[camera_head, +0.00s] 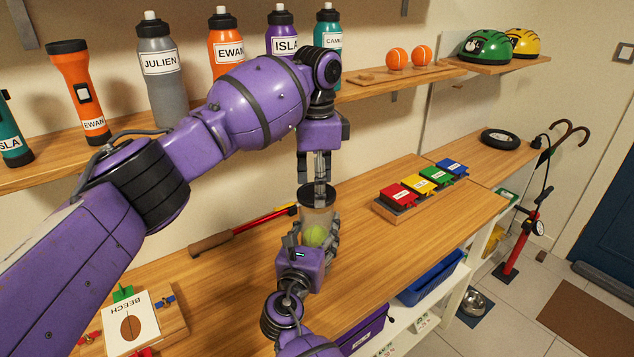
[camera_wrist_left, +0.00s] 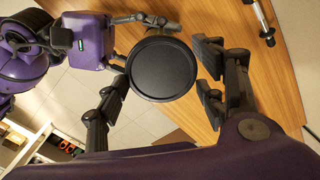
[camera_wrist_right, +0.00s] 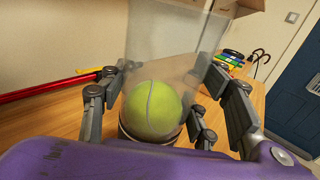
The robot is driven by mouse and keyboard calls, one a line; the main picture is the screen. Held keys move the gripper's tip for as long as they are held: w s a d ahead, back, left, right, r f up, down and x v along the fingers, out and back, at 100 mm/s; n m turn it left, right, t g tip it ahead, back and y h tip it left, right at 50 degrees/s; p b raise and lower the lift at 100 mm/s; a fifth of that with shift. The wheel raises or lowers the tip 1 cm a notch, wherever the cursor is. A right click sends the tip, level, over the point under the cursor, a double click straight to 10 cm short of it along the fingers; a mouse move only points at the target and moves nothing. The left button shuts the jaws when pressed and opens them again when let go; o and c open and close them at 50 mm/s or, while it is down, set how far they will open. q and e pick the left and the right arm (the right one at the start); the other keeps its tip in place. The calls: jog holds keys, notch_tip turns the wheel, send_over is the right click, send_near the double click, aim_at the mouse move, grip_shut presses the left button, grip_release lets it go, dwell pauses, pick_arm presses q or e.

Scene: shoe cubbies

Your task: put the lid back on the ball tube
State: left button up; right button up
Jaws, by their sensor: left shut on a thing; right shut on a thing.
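A clear ball tube (camera_head: 318,218) stands upright above the wooden bench, with a yellow-green tennis ball (camera_wrist_right: 152,110) low inside it. My right gripper (camera_head: 318,245) is shut around the lower part of the tube; its fingers flank the tube in the right wrist view. My left gripper (camera_head: 320,190) points straight down at the tube's top. It is shut on the round black lid (camera_wrist_left: 162,68), which faces the left wrist camera and hides the tube below it. Whether the lid touches the rim cannot be told.
A rack of coloured blocks (camera_head: 405,203) stands to the right. A card marked BEECH (camera_head: 131,322) is at front left. The shelf (camera_head: 365,92) above holds several labelled bottles.

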pick_arm(q)
jog(key=shift+f, duration=0.7)
jog(key=shift+f, duration=0.6)
jog(key=o, duration=0.8)
jog(key=shift+o, duration=0.2)
notch_tip(320, 180, up, 12)
